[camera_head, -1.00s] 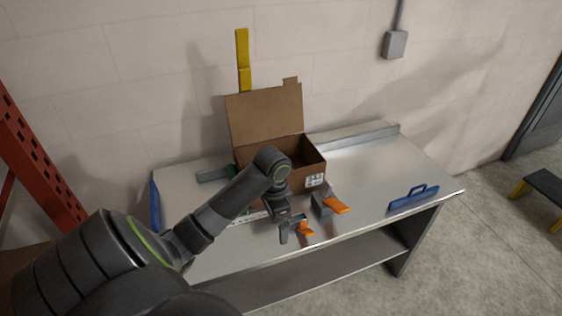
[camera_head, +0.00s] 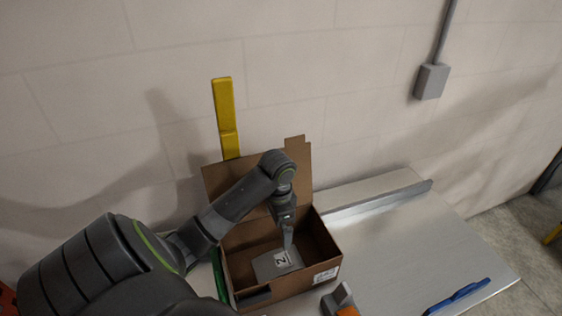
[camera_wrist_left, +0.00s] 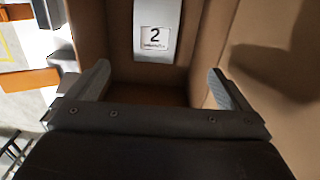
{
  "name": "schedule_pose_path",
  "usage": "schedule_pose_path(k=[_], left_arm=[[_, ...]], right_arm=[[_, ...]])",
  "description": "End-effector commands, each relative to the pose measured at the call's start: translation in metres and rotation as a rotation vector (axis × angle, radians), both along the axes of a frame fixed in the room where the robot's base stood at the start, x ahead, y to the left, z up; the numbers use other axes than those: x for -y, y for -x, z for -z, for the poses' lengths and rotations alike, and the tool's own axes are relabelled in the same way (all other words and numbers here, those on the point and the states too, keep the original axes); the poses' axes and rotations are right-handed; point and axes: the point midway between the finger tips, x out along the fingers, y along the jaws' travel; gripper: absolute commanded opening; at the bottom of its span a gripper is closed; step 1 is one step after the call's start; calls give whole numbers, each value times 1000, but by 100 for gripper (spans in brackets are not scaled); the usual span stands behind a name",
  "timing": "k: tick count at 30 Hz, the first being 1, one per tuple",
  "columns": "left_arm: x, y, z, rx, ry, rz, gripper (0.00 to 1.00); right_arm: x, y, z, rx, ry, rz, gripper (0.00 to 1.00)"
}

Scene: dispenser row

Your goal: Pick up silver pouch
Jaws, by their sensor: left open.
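The silver pouch (camera_head: 268,265) lies inside the open cardboard box (camera_head: 301,283), with a white label marked "2" on it. It also shows in the left wrist view (camera_wrist_left: 168,50), at the top middle between box walls. My left gripper (camera_head: 287,240) is over the box opening, pointing down, and its fingertips are near the pouch in the head view. In the left wrist view its fingers (camera_wrist_left: 162,82) are spread wide with nothing between them but the box's inside. Part of the pouch is hidden by the gripper in the head view. My right gripper is not in view.
The box's raised lid flap stands behind my left arm. A grey and orange tool (camera_head: 341,302) is in front of the box, and a blue-handled item (camera_head: 462,296) lies at the table's right.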

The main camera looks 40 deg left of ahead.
Motion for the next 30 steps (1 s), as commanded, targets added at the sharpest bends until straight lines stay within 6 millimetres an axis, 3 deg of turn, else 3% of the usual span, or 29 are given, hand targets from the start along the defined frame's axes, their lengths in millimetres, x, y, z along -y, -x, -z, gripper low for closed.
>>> schedule_pose_path(k=[6, 17, 24, 30], left_arm=[[0, 0, 31, 0, 0, 0, 100], [0, 1, 73, 0, 0, 0, 100], [1, 1, 107, -3, 3, -1, 100], [1, 2, 120, -2, 2, 0, 100]], right_arm=[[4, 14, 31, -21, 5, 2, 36], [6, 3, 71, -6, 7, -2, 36], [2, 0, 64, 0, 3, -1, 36], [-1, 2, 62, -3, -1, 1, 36]])
